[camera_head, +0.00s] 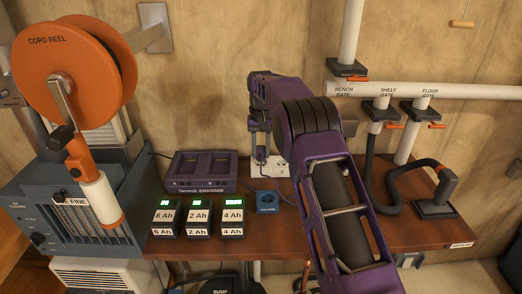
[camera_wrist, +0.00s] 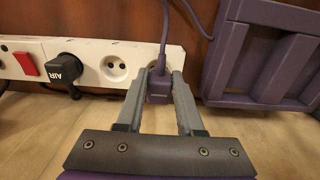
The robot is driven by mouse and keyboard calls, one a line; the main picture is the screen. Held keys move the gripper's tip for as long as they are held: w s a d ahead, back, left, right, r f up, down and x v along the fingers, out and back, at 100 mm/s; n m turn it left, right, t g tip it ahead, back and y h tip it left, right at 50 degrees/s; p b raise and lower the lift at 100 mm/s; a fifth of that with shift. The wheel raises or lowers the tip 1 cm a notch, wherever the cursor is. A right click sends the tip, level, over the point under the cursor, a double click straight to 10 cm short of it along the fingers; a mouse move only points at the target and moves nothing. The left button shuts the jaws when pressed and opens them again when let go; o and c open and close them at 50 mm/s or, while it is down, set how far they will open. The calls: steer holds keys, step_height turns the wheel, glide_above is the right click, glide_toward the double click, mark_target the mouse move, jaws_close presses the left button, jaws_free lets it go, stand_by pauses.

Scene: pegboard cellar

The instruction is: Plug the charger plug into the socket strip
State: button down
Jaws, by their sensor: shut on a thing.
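My gripper (camera_wrist: 160,76) is shut on the purple charger plug (camera_wrist: 158,90) in the wrist view, with a finger on each side. A purple cord runs up from the plug. The white socket strip (camera_wrist: 33,45) lies behind it. The plug is in front of one round socket, which it partly covers; I cannot tell whether its pins are in. An empty socket (camera_wrist: 116,69) shows just left of it. In the head view my gripper (camera_head: 258,150) points down over the socket strip (camera_head: 272,168) at the back of the bench, and the plug is hidden.
A black AIR plug (camera_wrist: 68,68) and a red switch (camera_wrist: 26,63) are on the strip. The purple charger (camera_head: 200,172) stands left of my gripper, with several battery packs (camera_head: 198,216) in front. A blue holder (camera_head: 267,198) sits before the strip. A dark hose (camera_head: 385,208) lies right.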

steer(key=shift+f, duration=1.3)
stand_by(1.9)
stand_by(0.4)
jaws_free()
steer(key=shift+r, duration=0.1)
stand_by(0.3)
steer(key=shift+r, duration=3.5)
